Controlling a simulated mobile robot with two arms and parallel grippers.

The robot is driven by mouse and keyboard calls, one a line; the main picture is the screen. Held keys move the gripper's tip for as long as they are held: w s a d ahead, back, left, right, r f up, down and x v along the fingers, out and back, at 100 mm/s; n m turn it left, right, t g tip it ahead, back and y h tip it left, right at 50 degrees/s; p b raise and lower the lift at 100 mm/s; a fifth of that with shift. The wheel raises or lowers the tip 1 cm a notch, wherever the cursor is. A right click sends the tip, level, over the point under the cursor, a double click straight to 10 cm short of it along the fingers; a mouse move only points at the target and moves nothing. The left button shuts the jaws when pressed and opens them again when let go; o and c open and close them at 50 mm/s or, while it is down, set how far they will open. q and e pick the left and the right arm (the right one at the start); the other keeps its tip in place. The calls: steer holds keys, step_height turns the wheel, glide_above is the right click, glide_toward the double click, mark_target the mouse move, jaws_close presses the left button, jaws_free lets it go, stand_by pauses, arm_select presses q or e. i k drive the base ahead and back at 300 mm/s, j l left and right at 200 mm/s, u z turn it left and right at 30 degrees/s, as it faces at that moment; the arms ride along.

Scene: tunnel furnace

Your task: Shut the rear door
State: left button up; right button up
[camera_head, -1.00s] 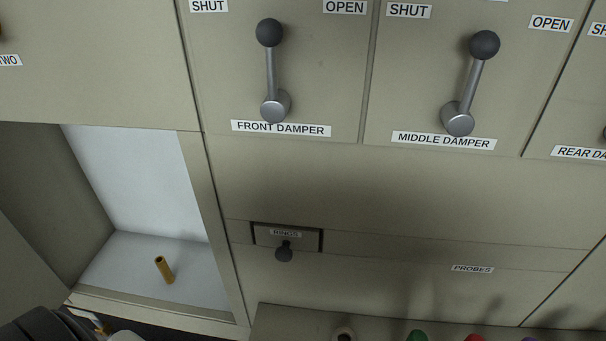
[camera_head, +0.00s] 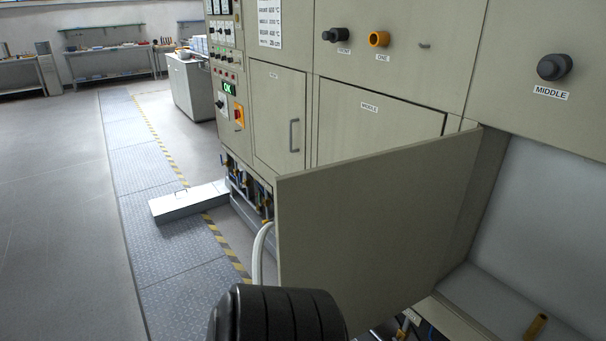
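The open door (camera_head: 375,220) is a flat beige-grey panel swung out toward me from the furnace front, to the right of the compartment door labelled MIDDLE (camera_head: 375,130). It carries no label that I can see; by its place it looks like the rear door. Its hinged edge is at the right, beside an open compartment (camera_head: 545,220) with pale walls. A black ribbed part of my arm shows at the bottom, close to the door's free lower corner. Neither gripper is in view.
A small brass tube (camera_head: 536,327) stands in the open compartment. Pipes and valves (camera_head: 248,192) fill the base behind the door. A grey metal box (camera_head: 189,201) lies on the floor plates. The floor at left is clear.

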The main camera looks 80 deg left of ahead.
mark_target(373, 232)
steer(key=k+j, duration=0.15)
steer(key=j, duration=0.25)
steer(key=k+j, duration=0.15)
steer(key=j, duration=0.2)
steer(key=k+j+z, duration=0.1)
steer(key=j, duration=0.3)
steer(key=k+j, duration=0.2)
steer(key=j, duration=0.15)
steer(key=k+j, duration=0.2)
steer(key=j, duration=0.7)
steer(key=i+j+z, duration=0.1)
steer(key=j, duration=0.45)
